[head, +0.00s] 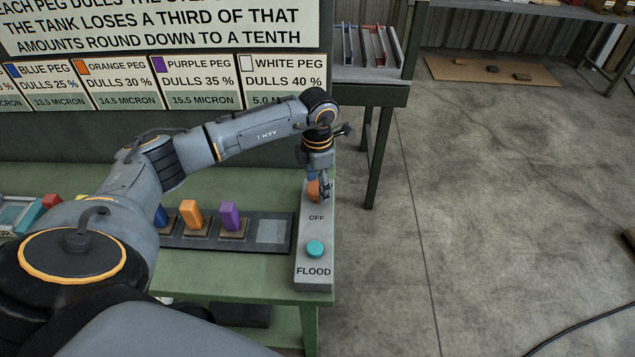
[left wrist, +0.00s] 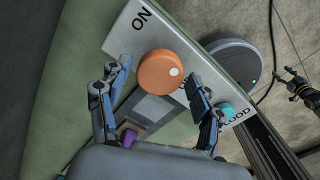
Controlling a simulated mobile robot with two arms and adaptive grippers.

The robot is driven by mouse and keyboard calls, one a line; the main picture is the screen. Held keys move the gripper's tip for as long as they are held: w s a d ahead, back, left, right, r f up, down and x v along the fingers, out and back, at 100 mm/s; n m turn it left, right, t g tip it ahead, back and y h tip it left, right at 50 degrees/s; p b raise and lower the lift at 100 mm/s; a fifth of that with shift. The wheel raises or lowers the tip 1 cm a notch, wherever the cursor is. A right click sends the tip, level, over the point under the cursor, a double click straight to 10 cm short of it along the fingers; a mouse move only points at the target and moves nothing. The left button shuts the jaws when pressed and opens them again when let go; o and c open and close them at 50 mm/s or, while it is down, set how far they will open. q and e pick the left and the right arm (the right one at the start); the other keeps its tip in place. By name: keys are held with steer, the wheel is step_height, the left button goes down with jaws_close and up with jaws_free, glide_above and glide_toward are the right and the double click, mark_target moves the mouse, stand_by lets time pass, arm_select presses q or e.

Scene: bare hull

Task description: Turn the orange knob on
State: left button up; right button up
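The orange knob (left wrist: 162,74) is round, with a white dot on its side facing the FLOOD end. It sits on a pale panel (left wrist: 122,38) marked ON at one end; the head view shows OFF on the same panel (head: 314,273). My left gripper (left wrist: 155,90) is open, its fingers apart on either side of the knob in the left wrist view; contact cannot be told. In the head view the left gripper (head: 325,192) partly hides the knob (head: 313,190). What looks like my right gripper (left wrist: 283,73) shows small at the right of the wrist view.
A teal FLOOD button (head: 315,249) stands on the panel's near end. Left of it, a dark rack (head: 270,232) holds blue, orange (head: 190,214) and purple (head: 230,216) pegs. A sign board (head: 160,80) rises behind. Open floor lies to the right.

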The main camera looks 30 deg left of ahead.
mark_target(317, 187)
arm_select(q)
steer(key=c, duration=0.8)
steer(key=shift+o, duration=0.2)
steer(key=shift+f+n+b, duration=0.1)
steer(key=shift+n+b, duration=0.3)
steer(key=shift+n, duration=1.9)
steer(key=o, duration=1.2)
steer(key=shift+c, duration=0.2)
steer(key=shift+r, duration=0.3)
step_height(317, 187, up, 12)
steer(key=shift+f, duration=0.15)
steer(key=shift+f, duration=0.1)
